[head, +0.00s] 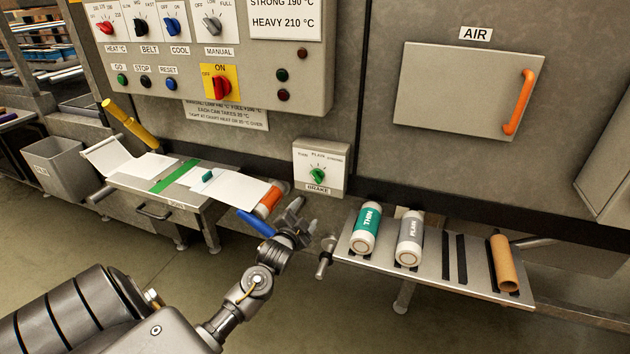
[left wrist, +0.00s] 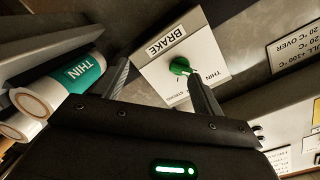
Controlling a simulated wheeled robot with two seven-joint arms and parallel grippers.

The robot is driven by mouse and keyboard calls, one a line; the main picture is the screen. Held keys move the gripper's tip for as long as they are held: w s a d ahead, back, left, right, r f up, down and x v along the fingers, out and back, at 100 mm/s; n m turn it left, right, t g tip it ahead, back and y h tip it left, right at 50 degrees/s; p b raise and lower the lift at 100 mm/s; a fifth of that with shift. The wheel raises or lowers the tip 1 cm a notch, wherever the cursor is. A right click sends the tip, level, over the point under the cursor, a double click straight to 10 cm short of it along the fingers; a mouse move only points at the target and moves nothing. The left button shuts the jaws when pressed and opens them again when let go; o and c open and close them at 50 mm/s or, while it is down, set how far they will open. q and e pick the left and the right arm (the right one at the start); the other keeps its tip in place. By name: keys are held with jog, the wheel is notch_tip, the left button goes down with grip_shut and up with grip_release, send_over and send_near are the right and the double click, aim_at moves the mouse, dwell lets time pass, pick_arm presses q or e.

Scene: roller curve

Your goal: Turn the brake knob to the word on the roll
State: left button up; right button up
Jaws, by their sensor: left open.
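The brake box (head: 333,160), labelled BRAKE, is a pale box on the machine front with a green knob (head: 317,175). Words are printed above the knob; PLAIN is the middle one. In the left wrist view the knob (left wrist: 180,66) shows near the right fingertip, and THIN is readable beside it. I cannot tell for sure where the knob points. My left gripper (head: 297,212) is open and empty, below and in front of the box. An orange-banded roll (head: 269,201) lies at the end of the white sheet; no word on it is readable. My right gripper is out of view.
A rack (head: 440,270) at the right holds a green THIN roll (head: 365,230), a grey PLAIN roll (head: 409,240) and a brown tube (head: 504,263). The control panel (head: 305,95) hangs above left. An AIR door (head: 465,90) with an orange handle is upper right.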

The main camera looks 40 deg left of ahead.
pick_arm(q)
jog(key=t, duration=0.1)
send_near(316, 179)
jog(key=x, duration=0.8)
jog(key=shift+w+a+p, duration=0.1)
jog(key=shift+w+p, duration=0.2)
jog(key=shift+p, duration=0.1)
jog(key=shift+w+a, duration=0.15)
jog(key=shift+w, duration=0.2)
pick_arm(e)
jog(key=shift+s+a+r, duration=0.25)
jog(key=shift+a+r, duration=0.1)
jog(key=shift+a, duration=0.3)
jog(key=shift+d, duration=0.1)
pick_arm(q)
jog(key=c, duration=1)
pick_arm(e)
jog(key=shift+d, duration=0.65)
